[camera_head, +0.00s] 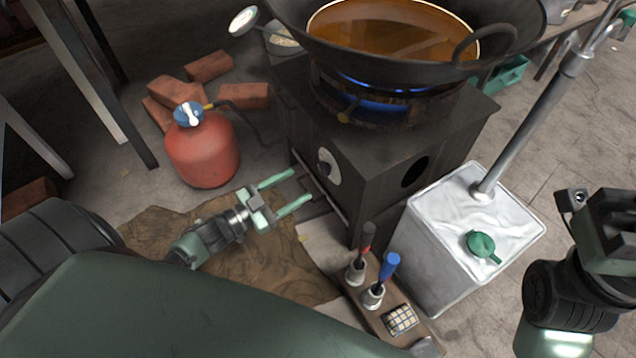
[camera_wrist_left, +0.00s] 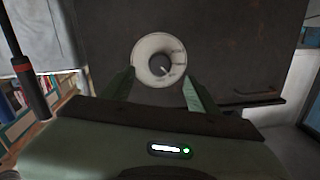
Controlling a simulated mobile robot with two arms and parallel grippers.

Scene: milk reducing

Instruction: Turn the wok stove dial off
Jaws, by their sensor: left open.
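The wok stove (camera_head: 375,165) is a dark box with a blue flame lit under the wok (camera_head: 400,60), which holds brown liquid. Its dial (camera_head: 328,166) is a round pale plate with a dark knob on the stove's left face. In the left wrist view the dial (camera_wrist_left: 159,61) faces me, just beyond and between the fingertips. My left gripper (camera_head: 294,189) is open and empty, its two green fingers pointing at the stove face, short of the dial and apart from it. My right arm (camera_head: 590,260) shows at the right edge; its fingers are out of view.
A red gas cylinder (camera_head: 203,150) stands left of the stove with bricks (camera_head: 210,67) behind it. A white canister (camera_head: 475,225) with a pipe stands right of the stove. A narrow board (camera_head: 385,290) with two handled tools lies in front.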

